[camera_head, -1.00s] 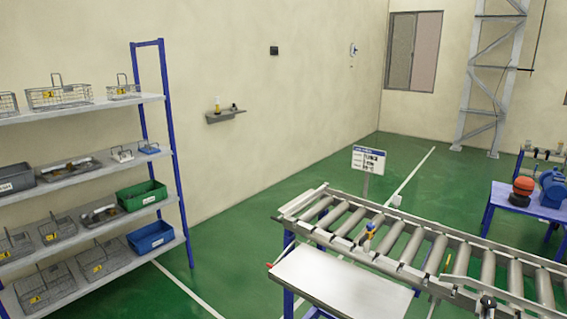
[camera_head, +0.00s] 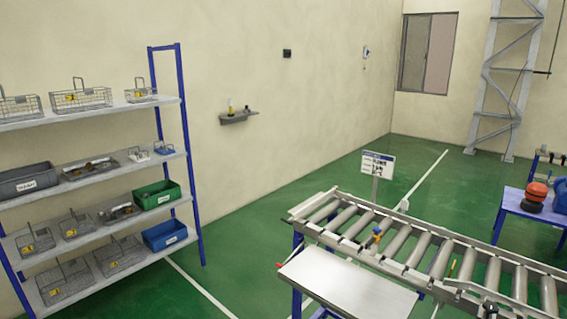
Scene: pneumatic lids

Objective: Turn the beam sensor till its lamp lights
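My gripper is not in view.
A white-topped table (camera_head: 345,285) stands against the conveyor's near side. A sign (camera_head: 377,165) rises behind the conveyor. A shelf rack (camera_head: 90,180) with baskets and bins stands at left. Green floor (camera_head: 245,225) lies open between rack and conveyor.

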